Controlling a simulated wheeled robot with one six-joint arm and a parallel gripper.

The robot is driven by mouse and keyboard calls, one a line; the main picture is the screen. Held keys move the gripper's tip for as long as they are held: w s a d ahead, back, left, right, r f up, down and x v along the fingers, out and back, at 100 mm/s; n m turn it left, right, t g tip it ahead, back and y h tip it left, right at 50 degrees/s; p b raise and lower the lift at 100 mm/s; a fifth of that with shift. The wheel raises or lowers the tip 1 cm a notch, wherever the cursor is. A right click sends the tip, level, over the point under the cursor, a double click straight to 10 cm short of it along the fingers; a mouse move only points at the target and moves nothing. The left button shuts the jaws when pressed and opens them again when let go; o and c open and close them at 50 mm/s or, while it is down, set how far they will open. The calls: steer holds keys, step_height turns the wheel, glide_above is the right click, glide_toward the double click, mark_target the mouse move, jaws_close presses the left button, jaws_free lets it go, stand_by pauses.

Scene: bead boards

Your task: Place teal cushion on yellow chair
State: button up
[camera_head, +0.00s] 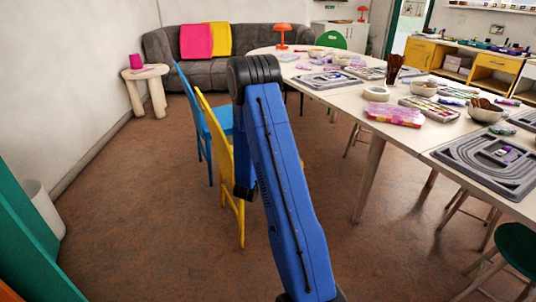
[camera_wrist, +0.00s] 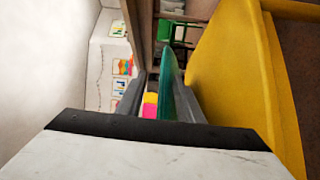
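The teal cushion (camera_wrist: 167,85) is seen edge-on in the wrist view, between the two fingers of my gripper (camera_wrist: 160,92). My gripper appears shut on it, though a narrow gap shows beside the left finger nearer the palm. The yellow chair (camera_wrist: 235,75) fills the right of the wrist view, close beside the cushion; I cannot tell whether they touch. In the head view the yellow chair (camera_head: 239,192) stands partly behind my blue arm. My gripper and the cushion are hidden there.
A blue chair (camera_head: 190,92) stands just beyond the yellow one. A long table (camera_head: 385,125) with trays and bowls runs along the right. A grey sofa (camera_head: 163,47) with pink and yellow cushions stands at the back. The floor (camera_head: 140,200) at left is clear.

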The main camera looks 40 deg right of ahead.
steer(key=v, duration=1)
steer(key=shift+s+a+r, duration=0.1)
steer(key=shift+s, duration=0.05)
